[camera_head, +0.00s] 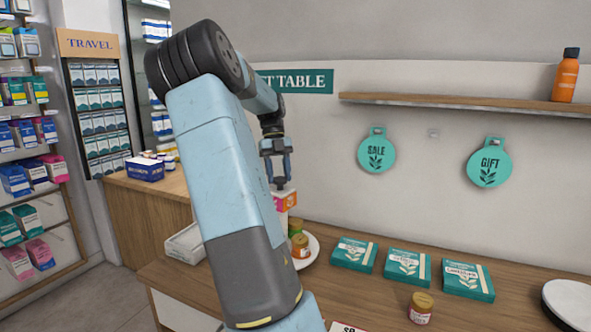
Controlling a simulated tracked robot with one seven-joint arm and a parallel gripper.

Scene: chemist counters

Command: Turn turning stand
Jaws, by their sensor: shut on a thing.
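The turning stand (313,250) is a white round plate on the wooden counter, partly hidden behind my arm. Small jars with olive-gold lids stand on it; one amber jar (300,246) shows clearly, with another just behind it. A white box with an orange and pink face (290,201) rises above the jars. My gripper (281,186) points down over the stand and is shut on the top of this box. The lower part of the box and the left side of the stand are hidden by my arm.
Several teal boxes (407,266) lie flat on the counter to the right. A gold-lidded jar (421,308) stands in front of them. A white round thing (572,300) sits at the right edge. A white tray (186,243) is left of my arm. A shelf (460,103) runs along the wall.

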